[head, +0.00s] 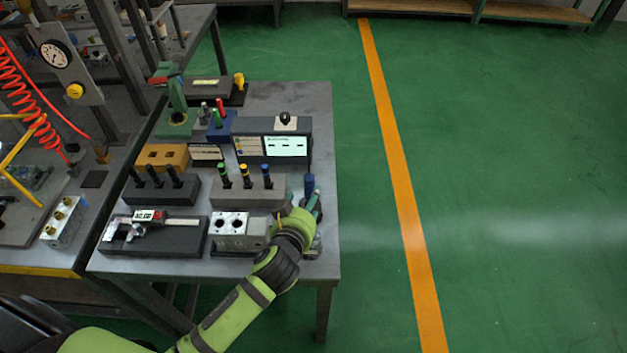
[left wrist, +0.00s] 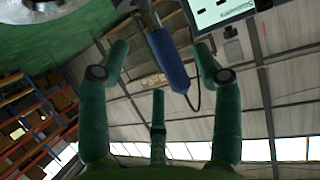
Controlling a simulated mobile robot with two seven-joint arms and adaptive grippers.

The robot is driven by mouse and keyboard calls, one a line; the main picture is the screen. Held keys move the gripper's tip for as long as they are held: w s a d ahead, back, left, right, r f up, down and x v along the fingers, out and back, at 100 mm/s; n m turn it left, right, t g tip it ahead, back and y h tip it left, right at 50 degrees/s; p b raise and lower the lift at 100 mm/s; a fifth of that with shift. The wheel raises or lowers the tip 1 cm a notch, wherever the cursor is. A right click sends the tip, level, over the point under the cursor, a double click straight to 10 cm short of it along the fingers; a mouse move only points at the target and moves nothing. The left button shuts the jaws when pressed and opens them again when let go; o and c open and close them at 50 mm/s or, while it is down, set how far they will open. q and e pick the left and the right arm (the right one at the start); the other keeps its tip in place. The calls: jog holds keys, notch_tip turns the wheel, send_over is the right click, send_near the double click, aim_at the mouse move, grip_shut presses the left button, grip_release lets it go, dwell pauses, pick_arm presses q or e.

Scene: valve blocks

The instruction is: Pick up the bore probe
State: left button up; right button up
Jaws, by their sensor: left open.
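The bore probe (head: 309,185) has a blue handle and stands upright near the right edge of the bench; its lower part is hidden behind my gripper. In the left wrist view the blue handle (left wrist: 170,64), with a grey shaft and a thin black cable, shows between my fingers. My left gripper (head: 311,205) is at the probe, its green fingers spread. In the left wrist view the left gripper (left wrist: 162,55) is open, with fingers on both sides of the handle and no clear contact. My right gripper is in neither view.
A metal valve block (head: 230,228) stands left of my gripper. Behind it is a grey holder (head: 250,197) with several coloured-top gauges. A caliper (head: 150,220) lies on a dark pad at the left. A display unit (head: 285,144) stands behind. The floor to the right is clear.

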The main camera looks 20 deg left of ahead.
pick_arm(q)
jog(key=shift+p+x, duration=0.6)
jog(key=shift+x, duration=0.3)
jog(key=x, duration=0.4)
jog(key=shift+d, duration=0.1)
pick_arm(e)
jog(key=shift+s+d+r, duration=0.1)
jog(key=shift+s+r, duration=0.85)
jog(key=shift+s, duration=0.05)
pick_arm(q)
jog(key=c, duration=1.3)
grip_shut()
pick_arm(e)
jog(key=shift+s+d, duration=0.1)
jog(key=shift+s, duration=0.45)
